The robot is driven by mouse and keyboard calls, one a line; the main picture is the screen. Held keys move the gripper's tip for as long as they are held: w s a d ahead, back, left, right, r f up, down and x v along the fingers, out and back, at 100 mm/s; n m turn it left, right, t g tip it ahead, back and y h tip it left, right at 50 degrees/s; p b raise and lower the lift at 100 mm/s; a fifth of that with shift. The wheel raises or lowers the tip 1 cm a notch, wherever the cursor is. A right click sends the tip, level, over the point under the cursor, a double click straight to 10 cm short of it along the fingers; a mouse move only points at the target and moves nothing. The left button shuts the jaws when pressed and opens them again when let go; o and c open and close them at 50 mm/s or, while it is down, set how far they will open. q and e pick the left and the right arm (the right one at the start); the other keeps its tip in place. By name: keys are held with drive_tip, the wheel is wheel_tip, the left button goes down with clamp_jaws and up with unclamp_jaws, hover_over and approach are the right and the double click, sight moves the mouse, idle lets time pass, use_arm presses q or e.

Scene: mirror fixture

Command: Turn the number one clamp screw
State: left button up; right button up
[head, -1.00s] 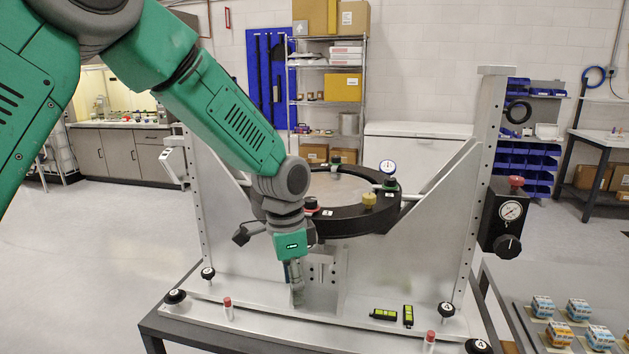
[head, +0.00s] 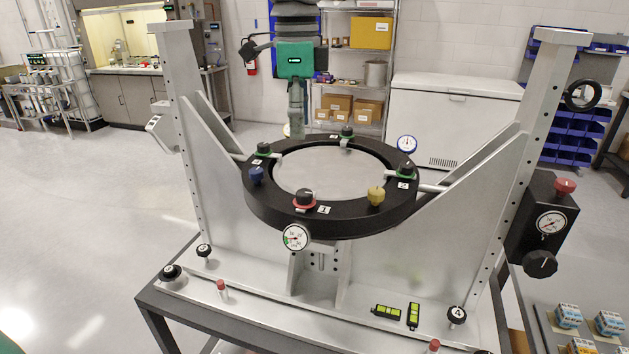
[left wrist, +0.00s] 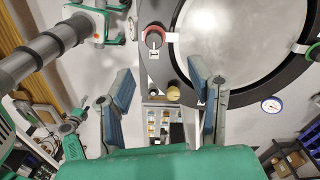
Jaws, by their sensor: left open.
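The number one clamp screw (head: 304,198) is a black knob on a red base at the front of the black ring (head: 262,212), beside a white "1" label (head: 324,210). It also shows in the left wrist view (left wrist: 153,36), beyond the fingers at the top. The round mirror (head: 335,172) lies inside the ring. My right gripper is not identifiable.
Other clamp knobs (head: 347,132), a blue knob (head: 256,175) and a yellow knob (head: 376,196) stand around the ring. A dial gauge (head: 296,237) hangs at the front. Tall side plates (head: 465,215) flank the ring. A control box (head: 545,225) is at right.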

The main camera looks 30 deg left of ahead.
sight(304, 191)
use_arm(q)
drive_tip(key=f, duration=0.3)
drive_tip(key=d+f, duration=0.1)
drive_tip(key=f, duration=0.3)
drive_tip(key=d+f+p, duration=0.1)
drive_tip(key=f, duration=0.2)
drive_tip(key=shift+s+d+f, duration=0.2)
drive_tip(key=shift+f, duration=0.1)
drive_tip(key=shift+s+a+f, duration=0.15)
drive_tip(key=shift+a+f, duration=0.2)
drive_tip(key=shift+f, duration=0.2)
drive_tip(key=shift+s+a+f, duration=0.15)
drive_tip(key=shift+a+f, duration=0.15)
drive_tip(key=shift+f, duration=0.2)
drive_tip(key=shift+w+a+f, duration=0.15)
drive_tip(key=shift+a+f, duration=0.15)
drive_tip(key=shift+a, duration=0.4)
drive_tip(key=shift+d+r, duration=0.15)
drive_tip(key=shift+d, duration=0.3)
drive_tip(key=c, duration=1.1)
drive_tip(key=shift+d+r, duration=0.15)
drive_tip(key=shift+d, duration=0.25)
clamp_jaws()
use_arm(e)
drive_tip(key=shift+s+d+r, duration=0.15)
drive_tip(key=shift+s+r, duration=0.3)
drive_tip(key=shift+r, duration=0.25)
use_arm(q)
drive_tip(key=shift+a, duration=0.2)
